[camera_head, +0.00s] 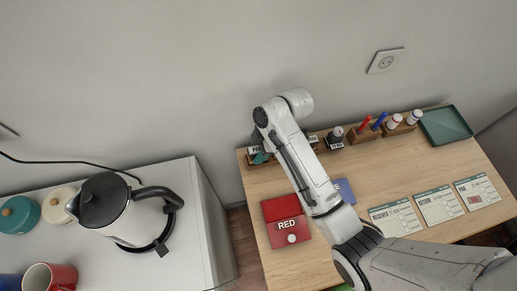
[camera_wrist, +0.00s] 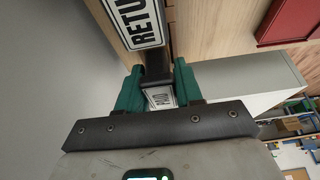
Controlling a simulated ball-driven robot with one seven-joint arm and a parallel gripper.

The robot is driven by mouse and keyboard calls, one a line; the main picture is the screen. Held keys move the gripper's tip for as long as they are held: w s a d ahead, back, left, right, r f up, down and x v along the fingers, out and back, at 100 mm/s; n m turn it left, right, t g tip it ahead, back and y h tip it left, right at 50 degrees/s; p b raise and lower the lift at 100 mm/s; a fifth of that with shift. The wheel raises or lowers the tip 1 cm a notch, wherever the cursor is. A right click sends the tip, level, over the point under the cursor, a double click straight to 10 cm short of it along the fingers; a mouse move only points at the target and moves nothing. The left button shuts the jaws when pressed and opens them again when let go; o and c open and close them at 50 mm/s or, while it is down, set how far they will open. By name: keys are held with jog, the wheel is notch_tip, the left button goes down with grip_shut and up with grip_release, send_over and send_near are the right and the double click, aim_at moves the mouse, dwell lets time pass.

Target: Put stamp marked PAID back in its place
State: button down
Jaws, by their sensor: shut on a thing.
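My gripper (camera_wrist: 158,88) has green fingers and is shut on a dark stamp (camera_wrist: 155,66) with a small white label. The label is partly hidden, so I cannot read it surely as PAID. Just beyond it is a black-framed sign (camera_wrist: 138,18) reading "RETU…", cut off by the picture edge. In the head view my gripper (camera_head: 260,157) is at the back left corner of the wooden counter (camera_head: 385,177), by labelled wooden stamp places; the held stamp is mostly hidden there. A dark stamp (camera_head: 336,134) stands to its right along the back.
A red box (camera_head: 283,210) marked RED and a blue item (camera_head: 344,190) lie under my arm. Holders with a red marker (camera_head: 365,123) and white bottles (camera_head: 414,117), then a teal tray (camera_head: 446,125), line the back. Cards (camera_head: 397,219) lie in front. A kettle (camera_head: 115,210) stands on the left cabinet.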

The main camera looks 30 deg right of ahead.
jog(key=shift+f, duration=0.5)
jog(key=c, duration=0.9)
grip_release()
jog(key=shift+c, duration=0.2)
jog(key=p+v, duration=0.4)
jog(key=v, duration=0.1)
jog(key=shift+r+p, duration=0.2)
jog(key=shift+p, duration=0.15)
jog(key=shift+o, duration=0.5)
jog(key=shift+f, duration=0.1)
jog(key=o, duration=0.5)
jog(key=shift+c, duration=0.2)
